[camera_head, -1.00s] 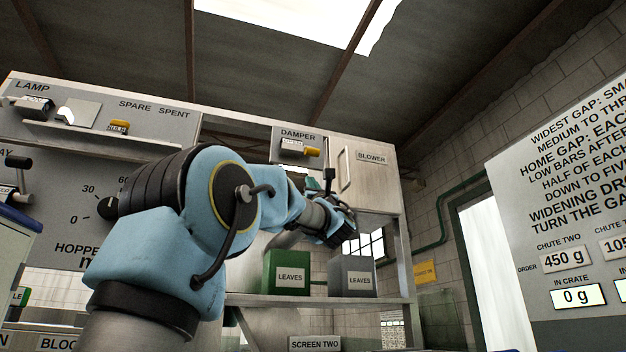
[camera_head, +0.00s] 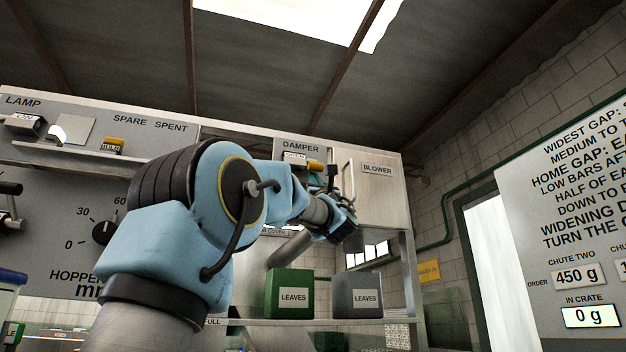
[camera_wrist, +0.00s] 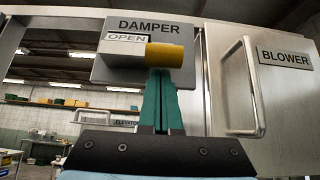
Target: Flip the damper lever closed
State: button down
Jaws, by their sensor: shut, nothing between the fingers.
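The damper panel (camera_head: 301,149) is a grey plate lettered DAMPER on the upper cabinet. Its lever has a yellow grip (camera_head: 314,164) that lies to the right, beside a small plate reading OPEN. In the wrist view the yellow grip (camera_wrist: 164,55) is large and close, with the OPEN plate (camera_wrist: 126,37) at its upper left. My gripper (camera_wrist: 160,80) has green fingers closed together, pointing up at the grip from just below it. The fingertips overlap the grip's lower edge in the picture; I cannot tell whether they touch. In the head view my arm partly hides the gripper.
The blower door (camera_wrist: 285,80) with its vertical handle (camera_wrist: 242,90) is close on the right. A green LEAVES bin (camera_head: 289,293) and a grey LEAVES bin (camera_head: 358,294) stand on the shelf below my arm. Another handle (camera_wrist: 92,117) shows at the lower left.

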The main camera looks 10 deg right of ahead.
jog(key=shift+s+r+g+b, duration=0.25)
jog(key=shift+s+g+b, duration=0.25)
jog(key=shift+g, duration=0.2)
